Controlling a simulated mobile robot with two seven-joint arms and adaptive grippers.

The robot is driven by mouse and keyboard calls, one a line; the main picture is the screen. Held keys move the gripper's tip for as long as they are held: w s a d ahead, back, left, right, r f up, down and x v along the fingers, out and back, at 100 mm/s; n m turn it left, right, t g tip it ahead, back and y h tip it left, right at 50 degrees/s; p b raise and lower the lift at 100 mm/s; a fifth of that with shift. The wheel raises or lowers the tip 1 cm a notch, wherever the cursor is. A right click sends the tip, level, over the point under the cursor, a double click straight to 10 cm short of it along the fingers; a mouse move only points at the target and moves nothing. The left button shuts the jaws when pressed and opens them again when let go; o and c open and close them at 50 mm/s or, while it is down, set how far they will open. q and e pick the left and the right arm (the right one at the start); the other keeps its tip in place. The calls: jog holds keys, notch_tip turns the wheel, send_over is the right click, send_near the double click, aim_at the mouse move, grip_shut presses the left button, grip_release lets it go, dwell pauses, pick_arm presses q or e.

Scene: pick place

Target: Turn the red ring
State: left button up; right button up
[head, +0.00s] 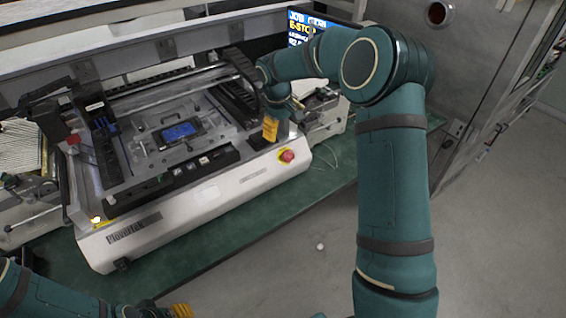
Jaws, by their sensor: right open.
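A round red knob (287,156) sits on the front right of the white machine's sloped face, and it is the red ring-like part I see there. A small yellow edge shows around it. My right gripper (270,129) reaches down over the machine's right side with its yellow fingertips just above and left of the red knob, apart from it. It is open, and I see nothing in it. My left gripper (180,311) shows only as a yellow tip at the bottom edge, away from the machine; its jaws cannot be made out.
The white machine (190,205) stands on a green bench top (215,260) and holds a blue-screened part (178,132) in its bed. A screen (300,27) behind reads "E-STOP". A small white ball-like object (320,246) lies in front. Grey floor is open at the right.

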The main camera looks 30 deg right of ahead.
aim_at(289, 155)
jog(key=d+f, duration=0.1)
jog(key=f, duration=0.3)
jog(key=d+f+b, duration=0.1)
jog(key=f, duration=0.8)
jog(key=shift+w+d+f+b, duration=0.1)
jog(key=shift+w+d+b, duration=0.15)
jog(key=shift+d+b, duration=0.15)
jog(key=c, duration=1.2)
